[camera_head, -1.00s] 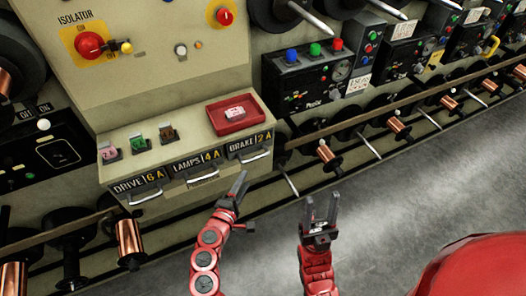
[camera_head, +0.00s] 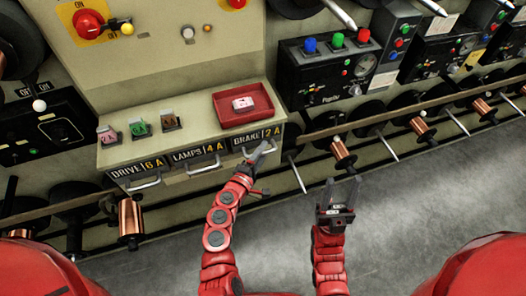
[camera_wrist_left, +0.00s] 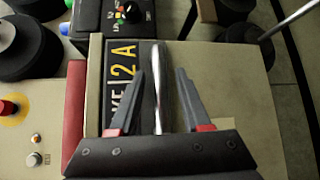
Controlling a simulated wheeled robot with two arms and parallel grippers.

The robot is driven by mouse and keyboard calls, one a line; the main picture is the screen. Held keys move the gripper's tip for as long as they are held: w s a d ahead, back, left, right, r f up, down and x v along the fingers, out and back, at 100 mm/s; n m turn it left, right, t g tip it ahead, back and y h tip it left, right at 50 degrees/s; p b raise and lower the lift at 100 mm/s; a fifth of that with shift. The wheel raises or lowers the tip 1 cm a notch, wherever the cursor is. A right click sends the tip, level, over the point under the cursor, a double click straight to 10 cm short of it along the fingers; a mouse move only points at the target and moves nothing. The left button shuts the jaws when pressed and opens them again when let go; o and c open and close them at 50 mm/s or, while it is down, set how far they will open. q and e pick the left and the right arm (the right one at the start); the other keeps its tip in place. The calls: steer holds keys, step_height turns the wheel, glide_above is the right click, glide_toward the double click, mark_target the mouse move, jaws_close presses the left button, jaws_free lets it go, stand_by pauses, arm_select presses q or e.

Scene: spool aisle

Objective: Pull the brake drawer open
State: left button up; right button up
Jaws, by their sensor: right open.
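The brake drawer (camera_head: 237,144), labelled "BRAKE 2 A", is the rightmost of three drawers under the cabinet's ledge and looks closed. In the left wrist view its label (camera_wrist_left: 122,65) stands on its side. My left gripper (camera_head: 262,151) is at this drawer's front and partly hides the handle. In the left wrist view the metal handle (camera_wrist_left: 158,92) runs between the two spread fingers of the left gripper (camera_wrist_left: 160,73), with gaps on both sides. My right gripper (camera_head: 341,182) is open and empty, above the floor to the right.
The lamps drawer (camera_head: 196,155) and drive drawer (camera_head: 138,171) are to the left, each with a handle. A red tray (camera_head: 262,97) with a small white item sits on the ledge above. Copper spools on a rail are at both sides. The grey floor in front is clear.

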arm_select(q)
jaws_close()
stand_by(1.2)
